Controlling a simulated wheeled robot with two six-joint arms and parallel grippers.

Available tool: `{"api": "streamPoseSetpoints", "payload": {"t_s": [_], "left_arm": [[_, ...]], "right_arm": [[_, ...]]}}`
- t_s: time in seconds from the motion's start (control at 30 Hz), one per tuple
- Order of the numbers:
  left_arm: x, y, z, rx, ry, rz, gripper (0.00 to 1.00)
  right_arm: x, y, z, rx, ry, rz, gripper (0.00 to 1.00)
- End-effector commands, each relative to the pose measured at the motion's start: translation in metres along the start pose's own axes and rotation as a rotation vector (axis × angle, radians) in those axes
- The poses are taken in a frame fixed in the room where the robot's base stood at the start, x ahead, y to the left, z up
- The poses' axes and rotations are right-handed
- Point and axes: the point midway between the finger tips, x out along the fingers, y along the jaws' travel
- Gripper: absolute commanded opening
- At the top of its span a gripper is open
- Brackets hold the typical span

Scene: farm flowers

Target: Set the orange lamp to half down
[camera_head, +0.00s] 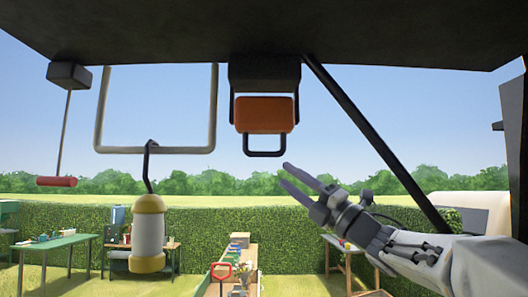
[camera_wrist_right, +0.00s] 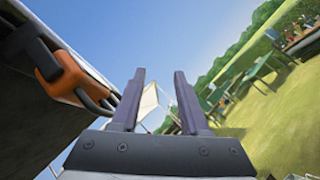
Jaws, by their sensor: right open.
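The orange lamp (camera_head: 264,115) hangs under the dark roof from a black bracket (camera_head: 264,72), with a dark loop handle (camera_head: 264,153) at its lower edge. In the right wrist view the lamp (camera_wrist_right: 58,68) is at the upper left, tilted in the picture, with its handle (camera_wrist_right: 92,102) beside it. My right gripper (camera_head: 285,174) is just below and to the right of the handle, pointing up and left, apart from it. In the right wrist view my right gripper (camera_wrist_right: 158,100) shows two separated fingers with nothing between them. My left gripper is not in view.
A yellow-and-white lantern (camera_head: 149,232) hangs from a hook at left. A grey bar frame (camera_head: 155,150) and a red pull handle (camera_head: 56,182) hang nearby. A black diagonal strut (camera_head: 375,140) crosses behind my right arm. Tables (camera_head: 55,243) and a hedge stand beyond.

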Motion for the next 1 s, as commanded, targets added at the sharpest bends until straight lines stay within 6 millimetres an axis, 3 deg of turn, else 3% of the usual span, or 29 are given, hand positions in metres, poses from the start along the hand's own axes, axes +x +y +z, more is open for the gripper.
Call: {"api": "streamPoseSetpoints", "payload": {"t_s": [0.03, 0.13, 0.3, 0.43, 0.57, 1.0], "left_arm": [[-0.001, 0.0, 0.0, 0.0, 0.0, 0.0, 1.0], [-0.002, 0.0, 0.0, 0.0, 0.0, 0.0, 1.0], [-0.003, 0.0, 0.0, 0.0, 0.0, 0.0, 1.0], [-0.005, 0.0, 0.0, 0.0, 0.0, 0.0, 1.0], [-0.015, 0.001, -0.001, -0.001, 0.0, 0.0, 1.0], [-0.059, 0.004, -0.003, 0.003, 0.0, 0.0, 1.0]], "right_arm": [[-0.006, 0.017, 0.006, -0.126, 0.074, 0.06, 0.45], [-0.024, 0.043, 0.0, -0.339, 0.234, 0.167, 0.45], [-0.055, 0.06, -0.012, -0.539, 0.417, 0.275, 0.45], [-0.063, 0.065, -0.017, -0.59, 0.474, 0.307, 0.45], [-0.051, 0.07, -0.025, -0.592, 0.483, 0.315, 0.45], [0.013, 0.081, -0.064, -0.588, 0.481, 0.313, 0.45]]}}
